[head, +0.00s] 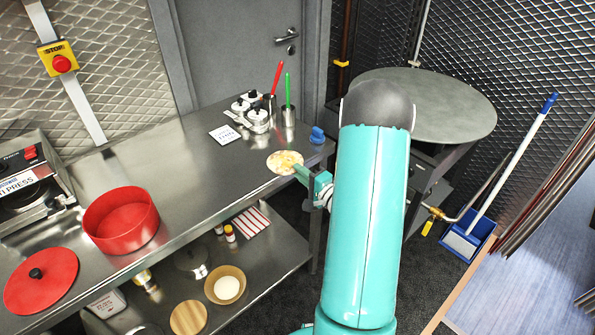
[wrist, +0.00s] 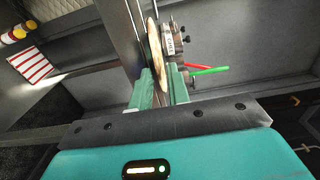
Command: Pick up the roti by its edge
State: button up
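The roti (head: 284,161) is a pale round flatbread with brown patches. It lies near the front edge of the steel counter, toward its right end, and seems to overhang that edge a little. In the wrist view the roti (wrist: 154,48) shows nearly edge-on. My gripper (head: 303,174) is at the roti's right side. In the wrist view my gripper (wrist: 162,84) has its two green fingers apart, with the roti's near edge reaching the gap between them. I cannot tell whether either finger touches it. Part of the gripper is hidden behind my arm in the head view.
A lower shelf (head: 265,262) holds bowls. A round table (head: 440,105) stands right.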

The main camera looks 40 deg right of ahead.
jog(key=shift+w, duration=0.35)
jog(key=shift+c, duration=0.4)
grip_shut()
notch_tip(320, 180, up, 2)
jog(key=shift+r, duration=0.25)
jog(key=shift+s, duration=0.1)
jog(key=s+r, duration=0.5)
jog(key=s, duration=0.9)
jog(key=shift+d, duration=0.15)
